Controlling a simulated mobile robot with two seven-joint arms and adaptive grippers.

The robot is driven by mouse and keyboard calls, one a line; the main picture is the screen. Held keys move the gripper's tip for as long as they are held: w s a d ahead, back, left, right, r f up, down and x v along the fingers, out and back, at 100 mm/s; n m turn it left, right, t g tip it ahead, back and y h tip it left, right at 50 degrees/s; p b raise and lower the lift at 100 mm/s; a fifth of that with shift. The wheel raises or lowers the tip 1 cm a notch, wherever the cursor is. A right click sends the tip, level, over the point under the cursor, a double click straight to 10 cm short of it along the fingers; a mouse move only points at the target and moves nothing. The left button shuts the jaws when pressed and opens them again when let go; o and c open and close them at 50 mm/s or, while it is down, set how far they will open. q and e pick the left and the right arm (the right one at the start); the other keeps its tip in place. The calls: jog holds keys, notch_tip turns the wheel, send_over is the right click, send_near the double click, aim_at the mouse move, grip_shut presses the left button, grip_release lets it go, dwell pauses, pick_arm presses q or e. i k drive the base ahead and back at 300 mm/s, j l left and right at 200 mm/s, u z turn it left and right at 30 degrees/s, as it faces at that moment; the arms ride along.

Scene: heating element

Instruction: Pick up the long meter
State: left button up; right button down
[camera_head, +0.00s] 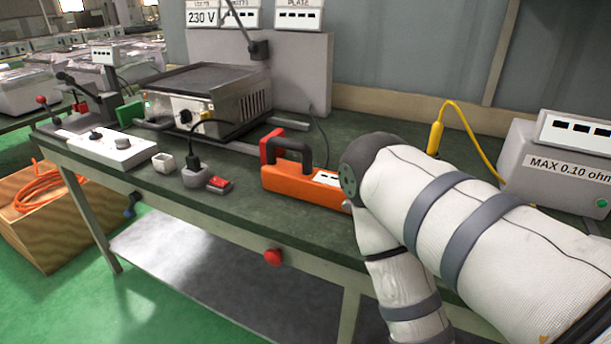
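An orange, long-bodied meter (283,182) with a dark carrying handle and a white label lies on the green bench top, near the middle of the view. A red part stands at its back left end. Its right end is hidden behind my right arm. My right arm comes in from the right, bends beside the meter and runs down toward the bottom edge. Neither my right gripper nor my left gripper is in view.
The bench (240,222) also holds a hot plate unit (210,97), a white switch box (113,147), a grey plug socket (195,176) and a small red item (219,184). A grey box (558,165) with a yellow cable stands right. The front strip is mostly clear.

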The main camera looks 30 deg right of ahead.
aim_at(304, 181)
jog(key=z, duration=1.15)
jog(key=i+j+z, duration=0.2)
jog(key=j, duration=0.2)
jog(key=j+z, duration=0.2)
jog(key=j, duration=0.25)
jog(key=i+j+z, duration=0.2)
jog(key=j, duration=0.25)
jog(key=k, duration=0.05)
